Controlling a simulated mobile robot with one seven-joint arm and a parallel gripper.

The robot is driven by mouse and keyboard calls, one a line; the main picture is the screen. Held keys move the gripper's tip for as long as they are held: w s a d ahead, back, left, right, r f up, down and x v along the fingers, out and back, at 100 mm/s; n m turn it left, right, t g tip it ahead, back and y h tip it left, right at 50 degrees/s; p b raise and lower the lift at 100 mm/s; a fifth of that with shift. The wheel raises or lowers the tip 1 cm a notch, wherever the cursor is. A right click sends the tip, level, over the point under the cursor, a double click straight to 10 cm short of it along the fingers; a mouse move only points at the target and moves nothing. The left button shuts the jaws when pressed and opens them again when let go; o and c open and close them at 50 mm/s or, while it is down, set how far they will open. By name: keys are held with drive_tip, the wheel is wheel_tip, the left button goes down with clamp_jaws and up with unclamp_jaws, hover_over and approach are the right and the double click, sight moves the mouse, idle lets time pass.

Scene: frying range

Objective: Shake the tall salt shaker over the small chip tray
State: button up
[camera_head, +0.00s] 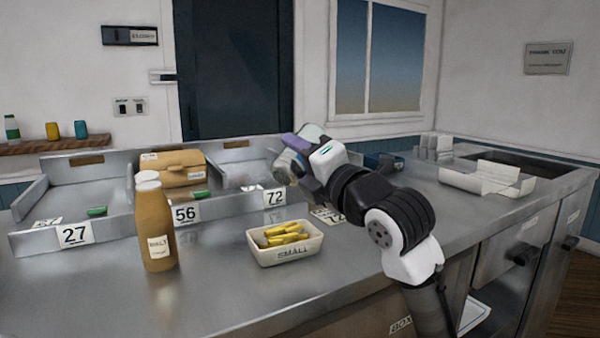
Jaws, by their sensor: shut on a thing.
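The small chip tray (285,256), cream with a "SMALL" label, sits on the steel counter with several yellow chips in it. My gripper (298,150) is shut above and behind the tray, near its right half. It holds a greyish, glassy shaker (289,164), which looks tilted. The fingers hide part of the shaker, so its label and full height cannot be read. I cannot tell whether it is directly over the chips. The shaker and tray are apart.
Two brown bottles (157,235) with pale caps, the front one labelled malt, stand left of the tray. Behind are steel bays with number cards 27 (75,234), 56 and 72, and a brown carton (172,168). An open white box (488,180) lies at right.

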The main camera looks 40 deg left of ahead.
drive_tip(key=shift+r+n, duration=0.3)
drive_tip(key=shift+r, duration=1.55)
wheel_tip(320, 180, down, 4)
drive_tip(key=shift+s+r, duration=0.1)
drive_tip(key=shift+w, duration=0.2)
drive_tip(key=shift+s+r, duration=0.15)
drive_tip(key=shift+s, duration=0.1)
drive_tip(key=shift+w, duration=0.1)
